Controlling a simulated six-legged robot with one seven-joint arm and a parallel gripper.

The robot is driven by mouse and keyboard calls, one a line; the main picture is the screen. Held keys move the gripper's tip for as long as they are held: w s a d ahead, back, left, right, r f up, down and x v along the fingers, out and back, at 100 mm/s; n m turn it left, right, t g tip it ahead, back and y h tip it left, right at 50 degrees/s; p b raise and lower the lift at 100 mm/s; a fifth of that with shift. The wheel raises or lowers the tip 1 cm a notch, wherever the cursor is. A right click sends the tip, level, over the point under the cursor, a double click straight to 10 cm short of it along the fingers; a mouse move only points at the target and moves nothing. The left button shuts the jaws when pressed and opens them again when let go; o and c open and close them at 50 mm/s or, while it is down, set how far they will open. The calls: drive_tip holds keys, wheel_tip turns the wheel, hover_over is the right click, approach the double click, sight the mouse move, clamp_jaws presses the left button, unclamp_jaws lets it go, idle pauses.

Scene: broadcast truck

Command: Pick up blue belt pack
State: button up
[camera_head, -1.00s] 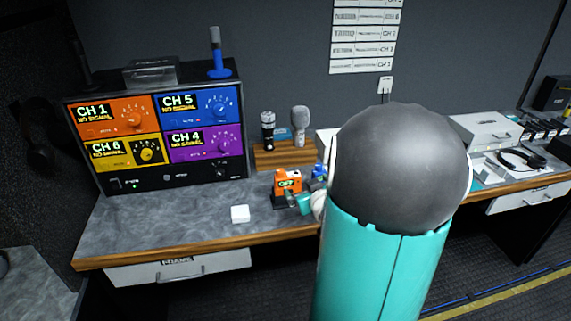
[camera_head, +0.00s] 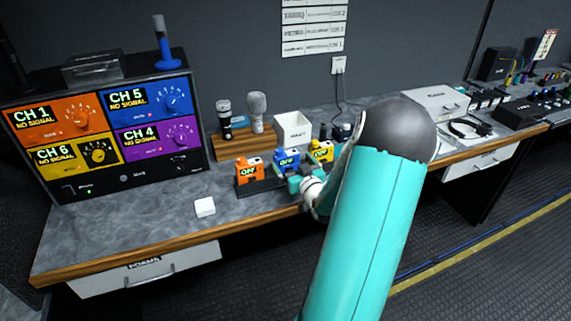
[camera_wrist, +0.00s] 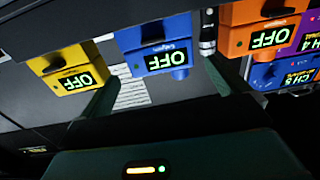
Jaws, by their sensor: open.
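In the wrist view, which is turned over, the blue belt pack (camera_wrist: 155,45) appears between my two spread fingers (camera_wrist: 161,72). The fingers are not closed on it. The head view partly hides the lower part of the blue pack behind my gripper.
The orange pack (camera_wrist: 262,36) and yellow pack (camera_wrist: 70,70) flank the fingers closely in the wrist view. Behind stand a wooden block with microphones (camera_head: 240,145) and a white bin (camera_head: 293,131). A small white block (camera_head: 205,207) lies at the front left, with bare desk around it.

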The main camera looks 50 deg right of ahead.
sight(288, 158)
drive_tip(key=x, duration=0.5)
drive_tip(key=shift+w, duration=0.3)
drive_tip(key=c, duration=0.9)
drive_tip(key=shift+c, duration=1.2)
drive_tip(key=shift+r, duration=0.15)
